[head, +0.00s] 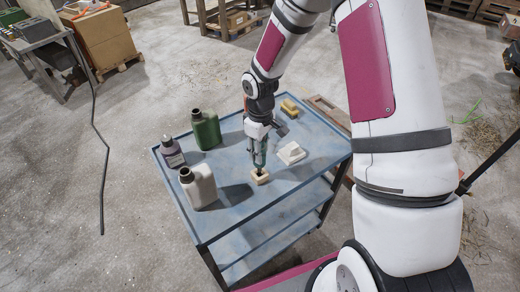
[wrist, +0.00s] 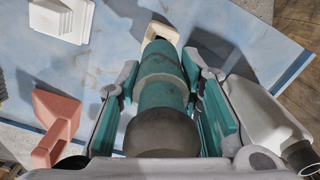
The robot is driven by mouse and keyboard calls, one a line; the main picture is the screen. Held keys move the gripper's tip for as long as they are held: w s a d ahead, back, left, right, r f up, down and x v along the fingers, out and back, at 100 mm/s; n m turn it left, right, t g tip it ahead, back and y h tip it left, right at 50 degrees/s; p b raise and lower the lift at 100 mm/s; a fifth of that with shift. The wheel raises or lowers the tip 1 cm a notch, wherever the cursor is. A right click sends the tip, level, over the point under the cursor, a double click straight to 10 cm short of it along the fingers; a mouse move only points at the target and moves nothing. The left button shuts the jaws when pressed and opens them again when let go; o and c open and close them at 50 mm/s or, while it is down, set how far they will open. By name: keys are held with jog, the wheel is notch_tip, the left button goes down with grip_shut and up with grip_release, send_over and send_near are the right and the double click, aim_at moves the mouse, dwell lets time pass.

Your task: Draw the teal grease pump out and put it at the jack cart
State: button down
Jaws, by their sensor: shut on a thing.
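My gripper (head: 259,150) is shut on the teal grease pump (wrist: 162,75) above a blue metal cart (head: 232,205). In the wrist view the pump's teal body with a grey band and a dark rounded end lies between the two fingers. Its far end is at a small cream block (wrist: 160,32), which also shows on the cart top in the head view (head: 261,177). I cannot tell whether the tip is still inside the block. In the head view the pump is mostly hidden by the fingers. I cannot tell which thing is the jack cart.
On the cart top stand a green jug (head: 206,130), a pale jug (head: 199,187) and a dark purple bottle (head: 172,152) at the left. A white stepped piece (head: 291,153) and a yellow piece (head: 289,107) lie at the right. A reddish piece (wrist: 57,120) shows in the wrist view.

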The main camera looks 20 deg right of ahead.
jog(key=shift+f+b, duration=0.4)
jog(key=shift+f, duration=1.55)
jog(key=c, duration=1)
grip_release()
jog(key=shift+c, duration=0.2)
